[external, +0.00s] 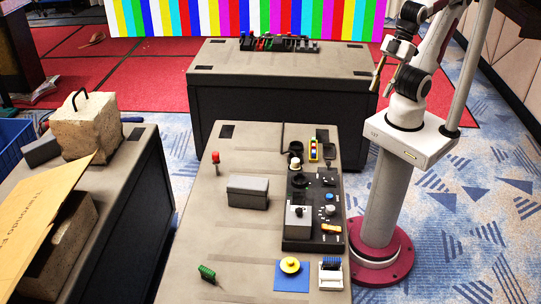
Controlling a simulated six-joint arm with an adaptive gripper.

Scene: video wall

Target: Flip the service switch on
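A black control panel (300,242) lies along the right side of the near table and carries several controls. My gripper (383,78) hangs in the air right of the far table, well away from the panel. Its fingers look apart, with nothing between them.
The near table (230,235) also holds a grey block (248,192), a red-topped post (216,160), a green spring-like piece (207,273), a yellow disc (290,265) on a blue plate and a white rack (330,275). A stone-like block (90,127) and cardboard stand at left.

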